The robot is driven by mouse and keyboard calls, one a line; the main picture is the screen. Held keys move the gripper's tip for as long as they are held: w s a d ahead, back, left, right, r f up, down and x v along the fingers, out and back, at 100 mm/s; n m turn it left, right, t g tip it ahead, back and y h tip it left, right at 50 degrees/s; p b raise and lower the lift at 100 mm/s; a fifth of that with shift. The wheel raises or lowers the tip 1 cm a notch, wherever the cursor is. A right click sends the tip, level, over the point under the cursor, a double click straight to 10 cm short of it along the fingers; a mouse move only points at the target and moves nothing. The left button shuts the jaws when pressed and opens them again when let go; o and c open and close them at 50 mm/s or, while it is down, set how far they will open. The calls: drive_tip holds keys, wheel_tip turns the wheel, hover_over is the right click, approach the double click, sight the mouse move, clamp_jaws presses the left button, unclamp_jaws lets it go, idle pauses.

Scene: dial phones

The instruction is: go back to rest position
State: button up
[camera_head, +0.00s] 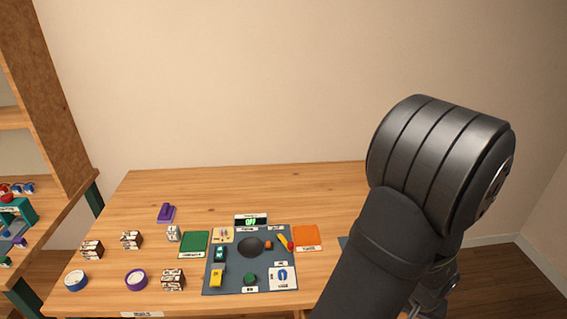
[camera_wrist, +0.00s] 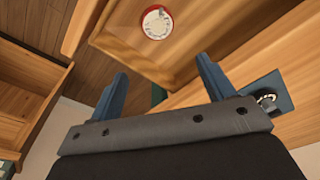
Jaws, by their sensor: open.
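My gripper (camera_wrist: 162,88) shows in the wrist view with its two blue fingers spread apart and nothing between them. In the head view my dark arm fills the right side, and the gripper's fingers are hidden there.
The wooden table (camera_head: 310,185) holds a grey-blue mat (camera_head: 211,285) with several small items, a green pad (camera_head: 193,244), an orange pad (camera_head: 307,236), a purple object (camera_head: 166,212) and small labelled boxes (camera_head: 173,279). A shelf (camera_head: 48,215) stands left. The table's back is clear.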

wheel_tip(320, 180, up, 14)
drive_tip(key=w+a+n, duration=0.1)
drive_tip(key=w, duration=0.1)
drive_tip(key=shift+w+r, duration=0.2)
drive_tip(key=shift+w, duration=0.2)
